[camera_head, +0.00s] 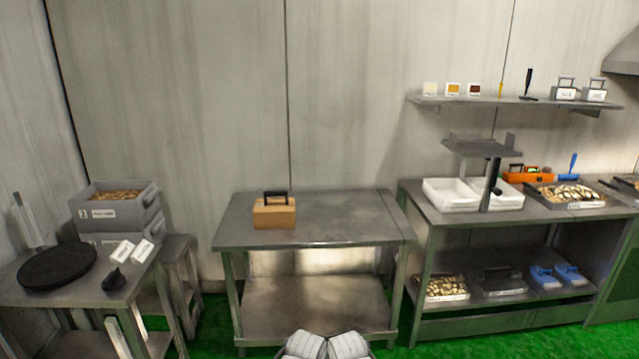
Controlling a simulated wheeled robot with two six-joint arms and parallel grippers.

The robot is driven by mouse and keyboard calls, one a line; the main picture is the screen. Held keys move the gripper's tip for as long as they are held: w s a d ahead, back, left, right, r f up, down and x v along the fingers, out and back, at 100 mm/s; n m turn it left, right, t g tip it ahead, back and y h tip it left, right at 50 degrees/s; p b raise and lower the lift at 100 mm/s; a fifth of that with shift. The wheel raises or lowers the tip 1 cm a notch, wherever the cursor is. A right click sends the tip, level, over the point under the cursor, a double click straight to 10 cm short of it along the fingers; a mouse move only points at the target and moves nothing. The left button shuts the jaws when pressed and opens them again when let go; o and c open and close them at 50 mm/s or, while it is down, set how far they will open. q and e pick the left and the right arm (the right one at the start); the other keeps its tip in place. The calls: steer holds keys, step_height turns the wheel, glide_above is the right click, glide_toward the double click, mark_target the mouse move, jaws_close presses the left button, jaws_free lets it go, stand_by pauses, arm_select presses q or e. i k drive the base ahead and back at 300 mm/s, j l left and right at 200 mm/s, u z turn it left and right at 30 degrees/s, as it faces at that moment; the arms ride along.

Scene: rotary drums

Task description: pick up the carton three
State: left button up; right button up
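A small tan carton (272,216) with a black handle on top stands upright on the middle steel table (345,218), left of its centre. No number can be read on it, so I cannot tell whether it is carton three. Neither of my grippers shows in the head view, and nothing is seen touching the carton.
Left, a table holds a black disc (57,265) and white labels; stacked grey crates (118,207) stand behind it. The right bench holds white trays (450,194), a brown-filled tray and an orange tool. A wall shelf (510,101) hangs above. The middle table's right half is clear.

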mark_target(269, 214)
steer(key=i+z, duration=0.25)
steer(key=i, duration=0.55)
steer(key=i+j+z, duration=0.2)
steer(key=i, duration=0.6)
steer(key=i+l+u, duration=0.2)
steer(key=i+j, duration=0.25)
steer(key=i, duration=0.2)
